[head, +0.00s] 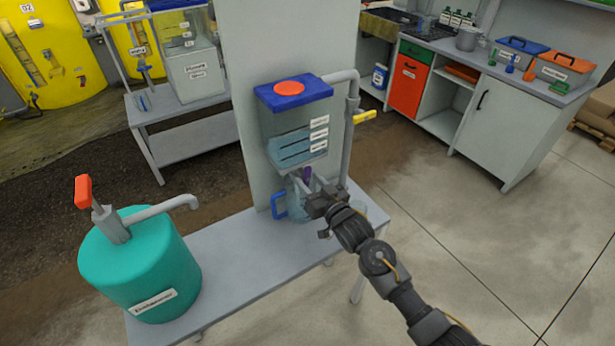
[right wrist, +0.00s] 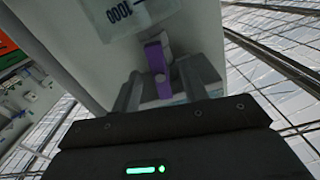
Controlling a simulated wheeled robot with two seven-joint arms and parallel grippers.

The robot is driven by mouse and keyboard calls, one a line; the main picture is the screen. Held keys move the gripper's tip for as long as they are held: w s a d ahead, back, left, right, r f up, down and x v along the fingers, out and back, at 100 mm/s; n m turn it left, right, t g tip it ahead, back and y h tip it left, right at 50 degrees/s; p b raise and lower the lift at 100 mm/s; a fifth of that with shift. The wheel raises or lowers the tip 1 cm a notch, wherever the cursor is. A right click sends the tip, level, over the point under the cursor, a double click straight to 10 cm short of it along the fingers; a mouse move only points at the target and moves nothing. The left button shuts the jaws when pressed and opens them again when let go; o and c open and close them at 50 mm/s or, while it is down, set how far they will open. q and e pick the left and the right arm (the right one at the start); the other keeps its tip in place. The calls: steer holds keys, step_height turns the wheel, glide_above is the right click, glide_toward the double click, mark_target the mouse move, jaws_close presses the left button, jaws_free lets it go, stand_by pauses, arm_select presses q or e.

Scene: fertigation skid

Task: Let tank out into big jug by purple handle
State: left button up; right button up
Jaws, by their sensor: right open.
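The clear tank (head: 275,122) with a blue lid and an orange cap is mounted on a grey panel above the bench, with blue liquid in its lower part. The purple handle (head: 307,174) is under the tank, partly hidden by my gripper; it also shows in the right wrist view (right wrist: 157,68). The big jug (head: 294,208), clear with a blue handle, stands on the bench below the tank, partly behind my gripper. My right gripper (head: 312,190) is open, with its fingers on either side of the purple handle; contact cannot be told. My left gripper is out of view.
A teal drum (head: 150,262) with a red-handled pump stands on the bench (head: 240,255) at the left. A grey pipe with a yellow handle (head: 365,117) runs down beside the tank. Part of a clear vessel (head: 359,207) shows right of my gripper. The floor at right is clear.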

steer(key=p+v, duration=0.2)
steer(key=v, duration=0.2)
steer(key=shift+s+d, duration=0.2)
steer(key=shift+s, duration=0.1)
